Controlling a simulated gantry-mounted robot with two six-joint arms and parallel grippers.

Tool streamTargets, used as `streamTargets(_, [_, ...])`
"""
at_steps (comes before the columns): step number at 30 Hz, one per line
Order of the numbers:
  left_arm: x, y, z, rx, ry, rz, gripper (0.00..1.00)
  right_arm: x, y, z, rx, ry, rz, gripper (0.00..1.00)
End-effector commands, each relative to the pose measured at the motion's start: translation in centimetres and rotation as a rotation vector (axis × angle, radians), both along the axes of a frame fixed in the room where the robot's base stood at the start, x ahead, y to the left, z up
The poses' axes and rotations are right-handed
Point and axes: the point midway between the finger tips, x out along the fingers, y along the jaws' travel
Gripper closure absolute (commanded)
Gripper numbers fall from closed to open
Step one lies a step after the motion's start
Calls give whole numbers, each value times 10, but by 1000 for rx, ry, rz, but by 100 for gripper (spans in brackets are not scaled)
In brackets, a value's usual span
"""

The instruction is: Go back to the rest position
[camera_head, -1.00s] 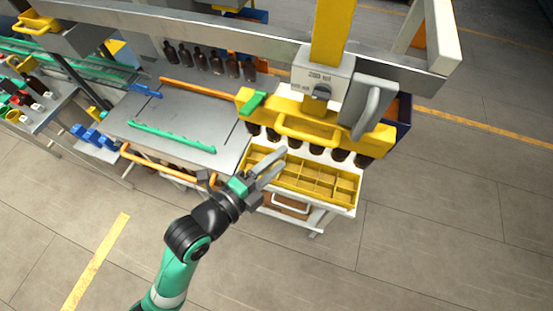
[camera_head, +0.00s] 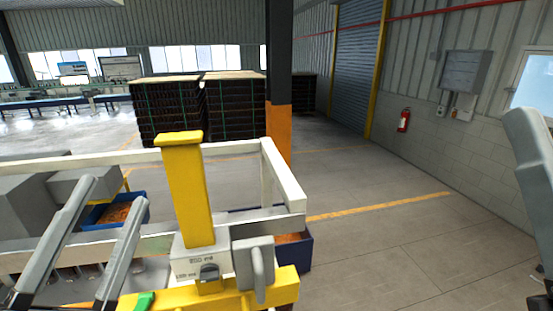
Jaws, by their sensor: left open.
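My left gripper (camera_head: 112,194) shows at the lower left as two long grey fingers pointing up, spread apart with nothing between them. It is open and empty, in front of the grey beam and left of the yellow post. A grey round-ended piece at the right edge (camera_head: 531,165) looks like part of my right gripper. Only this one piece shows, so its jaw state cannot be read. The compartment tray and the amber bottles cannot be made out in this view.
A yellow post (camera_head: 187,195) rises from the yellow-and-white station (camera_head: 201,262) at the bottom. A pale rail frame (camera_head: 283,175) and blue bins (camera_head: 117,212) stand around it. Open floor (camera_head: 400,245) lies to the right, with a wall and a fire extinguisher (camera_head: 403,121) beyond.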

Motion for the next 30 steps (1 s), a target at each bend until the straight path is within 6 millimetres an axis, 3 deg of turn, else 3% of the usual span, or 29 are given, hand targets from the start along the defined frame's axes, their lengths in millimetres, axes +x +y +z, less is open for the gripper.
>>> streamTargets(1, [-16, 3, 40, -121, -82, -71, 45, 0, 0, 2, 0, 0, 0, 50])
streamTargets(2, [-25, 5, 58, -206, -119, -130, 45, 0, 0, 2, 0, 0, 0, 50])
streamTargets(3, [-35, 7, 75, -310, -154, -210, 45, 0, 0, 2, 0, 0, 0, 50])
streamTargets(5, [-45, 10, 89, -452, -182, -325, 45, 0, 0, 1, 0, 0, 0, 50])
streamTargets(9, [-48, 13, 91, -712, -167, -538, 45, 0, 0, 1, 0, 0, 0, 50])
streamTargets(13, [-49, 13, 91, -829, -152, -639, 45, 0, 0, 1, 0, 0, 0, 50])
streamTargets(30, [-48, 13, 91, -848, -147, -655, 45, 0, 0, 1, 0, 0, 0, 50])
